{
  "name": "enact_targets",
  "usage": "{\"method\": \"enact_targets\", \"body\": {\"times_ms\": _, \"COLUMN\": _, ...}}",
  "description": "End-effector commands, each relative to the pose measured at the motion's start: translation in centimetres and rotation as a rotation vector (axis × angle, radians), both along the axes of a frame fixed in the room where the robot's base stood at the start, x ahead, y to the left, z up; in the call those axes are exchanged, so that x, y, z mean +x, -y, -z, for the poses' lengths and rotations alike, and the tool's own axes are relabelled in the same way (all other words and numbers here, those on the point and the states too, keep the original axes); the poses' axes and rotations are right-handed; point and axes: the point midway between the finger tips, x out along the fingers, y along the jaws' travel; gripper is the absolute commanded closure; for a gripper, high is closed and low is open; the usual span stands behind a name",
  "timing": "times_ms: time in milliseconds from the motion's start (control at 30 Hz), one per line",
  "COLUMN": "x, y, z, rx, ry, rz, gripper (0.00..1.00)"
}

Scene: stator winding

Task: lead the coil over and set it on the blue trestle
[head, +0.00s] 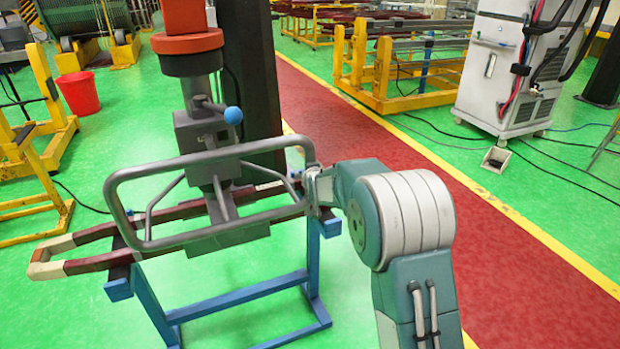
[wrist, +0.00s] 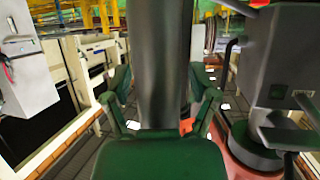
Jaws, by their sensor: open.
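The coil (head: 98,263) is a long dark red loop with cream and brown end sections in the head view. It lies across the top of the blue trestle (head: 240,294), its left end jutting past the trestle. A grey clamp (head: 228,236) under the hoist covers its middle; I cannot tell whether it grips the coil. A grey tubular handle (head: 222,157) surrounds the hoist. My gripper (head: 318,188) is at the handle's right end. In the wrist view my open gripper (wrist: 160,82) has its green fingers on either side of a dark grey bar (wrist: 160,45).
The hoist column (head: 196,90) with a blue knob (head: 233,115) rises above the coil. Yellow frames (head: 35,130) and a red bucket (head: 78,93) stand left. A white cabinet (head: 505,75) stands back right. The red walkway (head: 480,235) is mostly clear beside my arm.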

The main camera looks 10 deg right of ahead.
Motion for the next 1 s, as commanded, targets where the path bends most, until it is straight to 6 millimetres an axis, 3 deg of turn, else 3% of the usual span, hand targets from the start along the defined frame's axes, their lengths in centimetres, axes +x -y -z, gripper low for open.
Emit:
{"method": "enact_targets", "body": {"times_ms": 533, "x": -8.4, "y": 0.7, "z": -3.2, "rx": -0.002, "ry": -0.008, "rz": 0.000, "gripper": 0.26}}
{"method": "enact_targets", "body": {"times_ms": 833, "x": -10.9, "y": 0.9, "z": -4.1, "rx": -0.002, "ry": -0.015, "rz": 0.000, "gripper": 0.26}}
{"method": "enact_targets", "body": {"times_ms": 1000, "x": -13.8, "y": 1.7, "z": -6.2, "rx": -0.004, "ry": -0.067, "rz": 0.007, "gripper": 0.26}}
